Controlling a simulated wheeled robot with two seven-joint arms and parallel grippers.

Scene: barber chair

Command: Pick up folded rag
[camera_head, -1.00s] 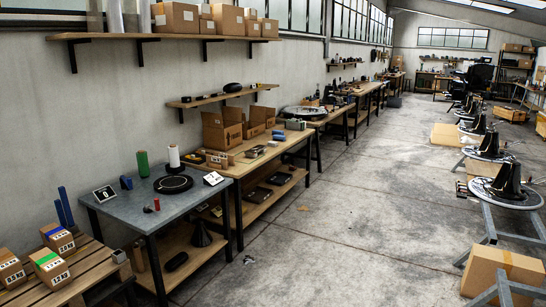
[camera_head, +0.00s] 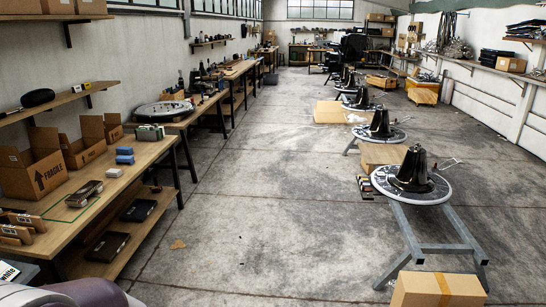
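No folded rag can be made out for certain. Two small blue items (camera_head: 124,155), too small to identify, lie on the wooden workbench (camera_head: 142,166) at the left. A dark grey-brown item (camera_head: 84,193) lies nearer on the same bench, and I cannot tell what it is. Neither of my grippers is in view.
Open cardboard boxes (camera_head: 32,172) stand on the left bench, with dark flat cases on its lower shelf. Several dark cones on round discs (camera_head: 412,184) stand on metal stands at the right. A cardboard box (camera_head: 437,290) stands at the bottom right. The concrete floor (camera_head: 262,190) between is mostly clear.

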